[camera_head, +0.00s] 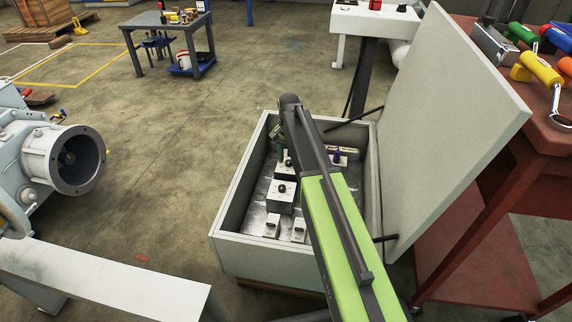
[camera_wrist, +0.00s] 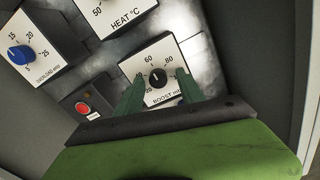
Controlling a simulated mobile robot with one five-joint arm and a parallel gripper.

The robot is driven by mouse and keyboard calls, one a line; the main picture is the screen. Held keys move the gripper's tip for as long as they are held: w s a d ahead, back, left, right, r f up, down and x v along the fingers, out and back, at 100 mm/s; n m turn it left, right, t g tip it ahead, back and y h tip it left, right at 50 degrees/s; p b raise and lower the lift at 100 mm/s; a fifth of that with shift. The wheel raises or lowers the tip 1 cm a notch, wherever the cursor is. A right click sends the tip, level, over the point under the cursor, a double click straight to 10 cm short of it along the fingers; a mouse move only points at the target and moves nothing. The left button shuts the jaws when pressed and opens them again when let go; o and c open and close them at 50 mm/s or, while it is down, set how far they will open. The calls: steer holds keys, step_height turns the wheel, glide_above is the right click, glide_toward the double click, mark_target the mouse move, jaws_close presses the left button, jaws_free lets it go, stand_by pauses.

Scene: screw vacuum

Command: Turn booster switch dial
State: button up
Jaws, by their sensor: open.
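The booster dial (camera_wrist: 158,77) is a black round knob on a white box face (camera_wrist: 160,95) marked "BOOST", with numbers such as 60 and 80 around it. A pale pointer mark on the knob stands about upright in the wrist view. My gripper (camera_wrist: 160,75) has its two green fingers apart, one on each side of the knob. I cannot tell whether they touch it. In the head view my arm reaches into an open grey cabinet (camera_head: 228,210), and my gripper (camera_head: 278,134) is partly hidden behind the arm.
A blue overload dial (camera_wrist: 21,54), a heat dial box (camera_wrist: 112,14) and a red button (camera_wrist: 83,108) sit near the booster. The cabinet's raised lid (camera_head: 455,120) stands right of my arm. A red workbench (camera_head: 490,265) with tools is further right.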

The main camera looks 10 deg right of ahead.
steer(key=shift+r, duration=0.1)
jaws_close()
steer(key=shift+a, duration=0.45)
steer(key=shift+w+d, duration=0.1)
steer(key=shift+d, duration=0.15)
steer(key=shift+n, duration=0.3)
steer(key=n, duration=1.1)
steer(key=shift+d, duration=0.1)
